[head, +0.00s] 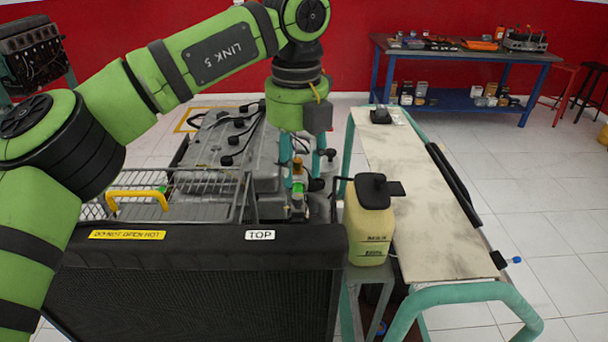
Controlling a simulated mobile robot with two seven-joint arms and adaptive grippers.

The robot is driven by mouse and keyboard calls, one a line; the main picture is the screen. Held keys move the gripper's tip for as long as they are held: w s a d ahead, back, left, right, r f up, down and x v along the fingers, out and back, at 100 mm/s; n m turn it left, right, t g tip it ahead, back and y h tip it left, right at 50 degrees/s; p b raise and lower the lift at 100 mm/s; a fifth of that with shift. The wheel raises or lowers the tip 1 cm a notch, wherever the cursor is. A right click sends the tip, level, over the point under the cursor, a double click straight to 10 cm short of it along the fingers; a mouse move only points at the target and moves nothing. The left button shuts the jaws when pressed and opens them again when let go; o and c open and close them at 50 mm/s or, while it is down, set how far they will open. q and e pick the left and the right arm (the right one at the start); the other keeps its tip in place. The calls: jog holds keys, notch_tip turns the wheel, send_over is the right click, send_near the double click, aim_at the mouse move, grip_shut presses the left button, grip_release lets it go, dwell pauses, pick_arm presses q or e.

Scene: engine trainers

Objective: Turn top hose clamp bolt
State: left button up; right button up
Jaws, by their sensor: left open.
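My left gripper (301,165) points down over the engine (228,150), behind the radiator (200,275). Its two teal fingers are apart. A small brass-coloured fitting (297,165) with a green part (299,186) below it shows between and just below the fingers in the picture. I cannot tell whether the fingers touch it. The top hose clamp bolt is too small to make out, and the hose around it is partly hidden by the gripper and the radiator's top edge. My right gripper is not in view.
A yellowish coolant tank (369,225) with a black cap stands right of the radiator. A wire guard (175,195) with a yellow handle lies behind the radiator's left side. A worn panel (415,180) on a teal frame is at right. A blue workbench (460,75) stands behind.

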aim_at(297, 196)
pick_arm(q)
jog(key=f, duration=0.1)
jog(key=f+p, duration=0.1)
jog(key=f, duration=0.1)
jog(key=shift+s+a+f, duration=0.15)
jog(key=shift+s+f, duration=0.1)
jog(key=shift+f, duration=0.15)
jog(key=shift+w+f+p, duration=0.25)
jog(key=shift+f+p, duration=0.05)
jog(key=shift+f, duration=0.5)
jog(key=shift+s, duration=0.1)
grip_shut()
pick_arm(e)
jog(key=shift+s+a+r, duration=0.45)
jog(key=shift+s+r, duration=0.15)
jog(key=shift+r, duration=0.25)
